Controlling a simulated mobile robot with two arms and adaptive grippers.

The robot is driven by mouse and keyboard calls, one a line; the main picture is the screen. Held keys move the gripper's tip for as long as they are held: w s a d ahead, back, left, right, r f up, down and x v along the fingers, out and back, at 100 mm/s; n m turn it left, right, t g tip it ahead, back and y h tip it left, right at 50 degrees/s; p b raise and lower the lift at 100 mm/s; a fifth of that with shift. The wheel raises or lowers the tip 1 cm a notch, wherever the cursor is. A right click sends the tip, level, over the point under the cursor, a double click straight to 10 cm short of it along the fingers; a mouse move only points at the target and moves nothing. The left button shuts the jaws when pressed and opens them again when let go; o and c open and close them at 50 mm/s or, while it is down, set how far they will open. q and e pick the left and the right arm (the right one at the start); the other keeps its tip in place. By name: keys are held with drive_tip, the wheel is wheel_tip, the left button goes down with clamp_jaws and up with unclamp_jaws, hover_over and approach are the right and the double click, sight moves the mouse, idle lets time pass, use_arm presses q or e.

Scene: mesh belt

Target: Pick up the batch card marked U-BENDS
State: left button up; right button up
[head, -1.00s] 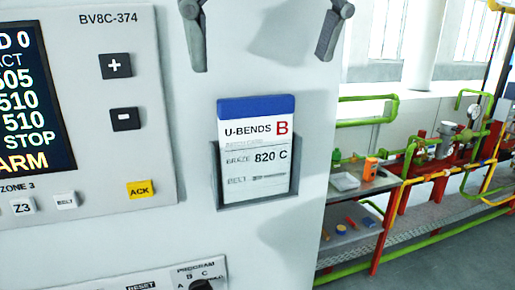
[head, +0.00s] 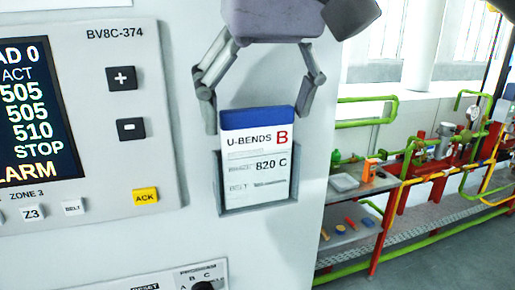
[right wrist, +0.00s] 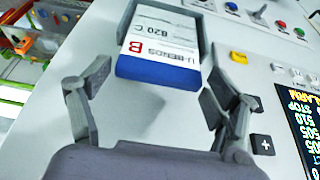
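The batch card marked U-BENDS (head: 258,150) is white with a blue top band and a red B. It stands upright in a grey holder (head: 257,207) on the cabinet face. My right gripper (head: 257,115) is open, with its fingers pointing down on either side of the card's top. In the right wrist view the card (right wrist: 160,50) lies ahead between the open fingers (right wrist: 160,105), which look apart from it. My left gripper is not in view.
A control panel (head: 100,50) with a display and buttons is left of the card. A yellow ACK button (head: 145,196) and a selector knob (head: 203,286) are nearby. Right of the cabinet stand a bench (head: 375,188) and green, red and yellow pipes.

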drive_tip(key=c, duration=0.9)
